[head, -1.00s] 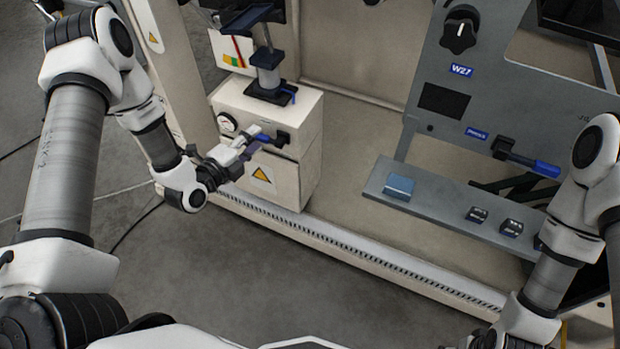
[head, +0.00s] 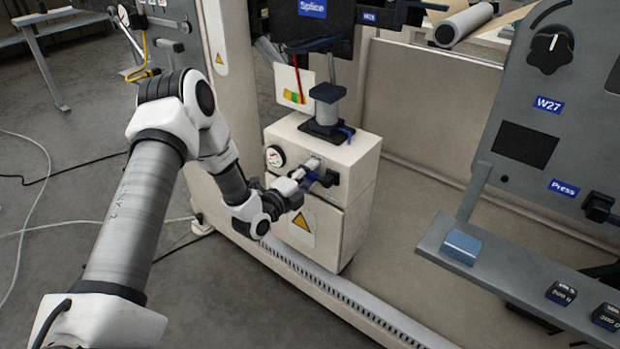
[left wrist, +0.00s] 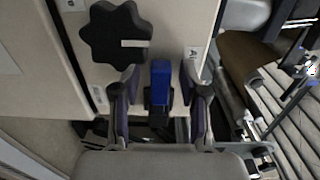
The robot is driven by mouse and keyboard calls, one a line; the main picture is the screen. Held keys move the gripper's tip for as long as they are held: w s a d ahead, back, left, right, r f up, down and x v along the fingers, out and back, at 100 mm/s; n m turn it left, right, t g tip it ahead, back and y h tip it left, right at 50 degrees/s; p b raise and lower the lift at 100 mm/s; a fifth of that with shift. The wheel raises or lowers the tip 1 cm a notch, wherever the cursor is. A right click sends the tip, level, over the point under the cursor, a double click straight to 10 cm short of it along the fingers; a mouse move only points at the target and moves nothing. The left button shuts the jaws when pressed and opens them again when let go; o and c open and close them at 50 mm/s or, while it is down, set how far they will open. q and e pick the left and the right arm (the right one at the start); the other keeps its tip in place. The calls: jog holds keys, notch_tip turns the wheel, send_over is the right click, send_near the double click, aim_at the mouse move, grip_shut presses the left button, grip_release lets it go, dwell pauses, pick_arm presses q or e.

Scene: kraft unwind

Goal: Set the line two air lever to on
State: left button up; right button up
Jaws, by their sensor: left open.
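The air lever (left wrist: 160,84) has a blue handle on a black base. In the left wrist view it stands between the two fingers of my left gripper (left wrist: 160,92), with a gap to each finger. My left gripper is open around the handle, not closed on it. In the head view my left gripper (head: 308,176) is at the front of a cream cabinet (head: 350,160), and its fingers partly hide the lever. The lever's label and its on and off marks cannot be read. My right gripper is not in view.
A black lobed knob (left wrist: 115,34) is close beside the left finger in the wrist view. A round gauge (head: 275,157) and a grey cylinder unit (head: 327,105) are on the cabinet. A grey panel (head: 535,100) and a shelf with a blue block (head: 461,247) stand to the right.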

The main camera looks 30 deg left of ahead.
pick_arm(q)
grip_shut()
